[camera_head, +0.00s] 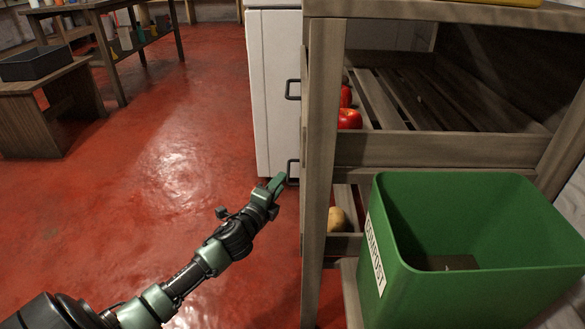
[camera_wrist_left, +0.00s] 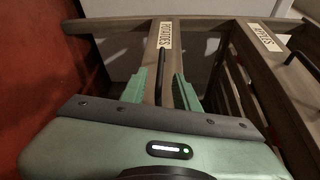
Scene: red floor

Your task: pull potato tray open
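The potato tray (camera_head: 343,246) is the lower wooden tray of the rack; a potato (camera_head: 337,220) shows inside it. In the left wrist view its front board bears a "POTATOES" label (camera_wrist_left: 166,34) and a black bar handle (camera_wrist_left: 160,72). The handle also shows at the rack's left side in the head view (camera_head: 293,172). My left gripper (camera_head: 275,183) is at this handle. In the wrist view its two green fingers (camera_wrist_left: 161,90) stand apart, one on each side of the handle, with gaps showing. My right gripper is not in view.
The upper tray (camera_head: 430,148) holds red apples (camera_head: 349,118); its handle (camera_head: 293,90) is above. A green compost bin (camera_head: 455,240) stands in front of the rack. A white cabinet (camera_head: 272,90) stands behind. The red floor left of the rack is clear.

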